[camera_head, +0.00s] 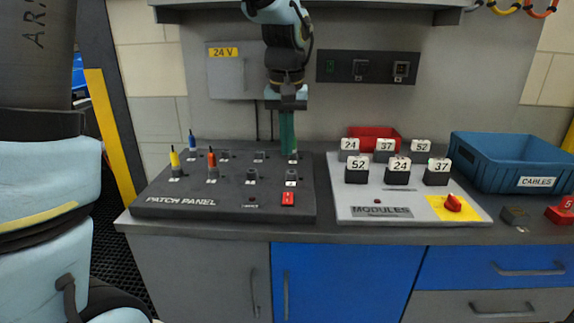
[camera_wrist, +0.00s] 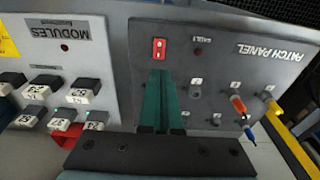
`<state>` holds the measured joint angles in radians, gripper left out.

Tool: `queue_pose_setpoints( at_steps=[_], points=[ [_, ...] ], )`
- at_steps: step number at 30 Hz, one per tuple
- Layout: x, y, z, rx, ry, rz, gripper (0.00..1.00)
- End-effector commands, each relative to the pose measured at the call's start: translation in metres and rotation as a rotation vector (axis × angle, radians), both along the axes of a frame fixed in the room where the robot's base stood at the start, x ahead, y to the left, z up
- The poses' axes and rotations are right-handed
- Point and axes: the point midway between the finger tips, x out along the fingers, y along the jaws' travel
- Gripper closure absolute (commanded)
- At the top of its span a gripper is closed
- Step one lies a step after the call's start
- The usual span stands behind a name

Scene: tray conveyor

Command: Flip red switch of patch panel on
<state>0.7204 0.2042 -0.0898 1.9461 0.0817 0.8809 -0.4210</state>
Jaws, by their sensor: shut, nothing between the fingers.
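The dark patch panel (camera_head: 240,207) lies on the counter at left, with its red switch (camera_head: 288,198) at the front right corner. In the wrist view the red switch (camera_wrist: 159,48) shows just past the tips of my gripper (camera_wrist: 159,72). My gripper (camera_head: 288,152), with green fingers, points down over the back right part of the panel. The fingers are shut with nothing between them. The fingertips look apart from the switch; their exact height above the panel is hard to tell. The switch's position is too small to read.
Yellow, orange and blue plugs stand in the panel's left sockets. The grey modules board (camera_head: 410,212) with numbered blocks and a red knob (camera_head: 453,203) lies to the right. A blue cables bin (camera_head: 510,163) stands further right. A fault lamp (camera_wrist: 198,52) is beside the switch.

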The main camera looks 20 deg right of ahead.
Motion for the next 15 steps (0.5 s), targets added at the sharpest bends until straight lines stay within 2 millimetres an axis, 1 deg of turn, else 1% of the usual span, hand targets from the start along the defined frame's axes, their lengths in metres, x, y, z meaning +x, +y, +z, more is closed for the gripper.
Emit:
queue_pose_setpoints(
  at_steps=[3, 6, 15],
  points=[
    [-0.0013, 0.0004, 0.0086, 0.0, 0.0, -0.001, 1.0],
    [-0.0018, 0.0007, 0.0118, 0.001, 0.001, -0.001, 1.0],
    [-0.0017, 0.0007, 0.0116, 0.001, 0.001, -0.001, 1.0]
  ],
)
